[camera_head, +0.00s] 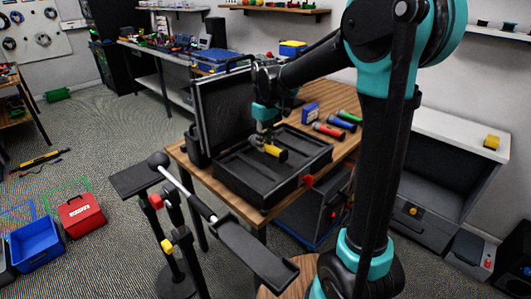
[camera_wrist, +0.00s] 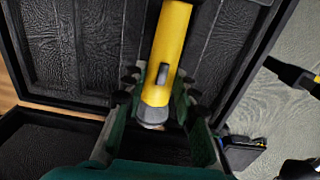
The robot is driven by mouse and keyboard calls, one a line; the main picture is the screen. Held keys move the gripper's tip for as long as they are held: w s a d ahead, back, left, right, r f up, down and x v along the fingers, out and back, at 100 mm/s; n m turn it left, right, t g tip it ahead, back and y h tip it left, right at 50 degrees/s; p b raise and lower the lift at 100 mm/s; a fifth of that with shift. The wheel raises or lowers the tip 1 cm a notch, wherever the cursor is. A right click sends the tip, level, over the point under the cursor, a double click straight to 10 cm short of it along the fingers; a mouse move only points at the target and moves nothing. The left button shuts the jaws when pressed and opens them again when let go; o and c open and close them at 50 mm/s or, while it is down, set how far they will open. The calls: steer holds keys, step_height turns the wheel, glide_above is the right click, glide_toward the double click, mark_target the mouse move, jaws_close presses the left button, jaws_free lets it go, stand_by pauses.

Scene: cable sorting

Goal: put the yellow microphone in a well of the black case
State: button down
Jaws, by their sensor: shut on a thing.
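The yellow microphone (camera_head: 276,152) is over the open black case (camera_head: 262,195), which stands on the wooden table with its lid raised at the back. My gripper (camera_head: 266,140) is above the case and shut on the microphone. In the wrist view the yellow body (camera_wrist: 168,55) runs up from between the two fingers (camera_wrist: 158,100), with its grey end near the palm. The long wells of the case (camera_wrist: 90,50) lie behind it. The gap between microphone and wells is hard to judge.
The raised lid (camera_head: 224,105) stands at the back left. A stand with a black tray (camera_head: 255,255) is in front.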

mark_target(266, 142)
steer(key=shift+f, duration=2.25)
steer(key=shift+f, duration=0.15)
steer(key=c, duration=1.5)
jaws_free()
steer(key=shift+o, duration=0.2)
step_height(266, 142, up, 12)
steer(key=shift+r, duration=0.2)
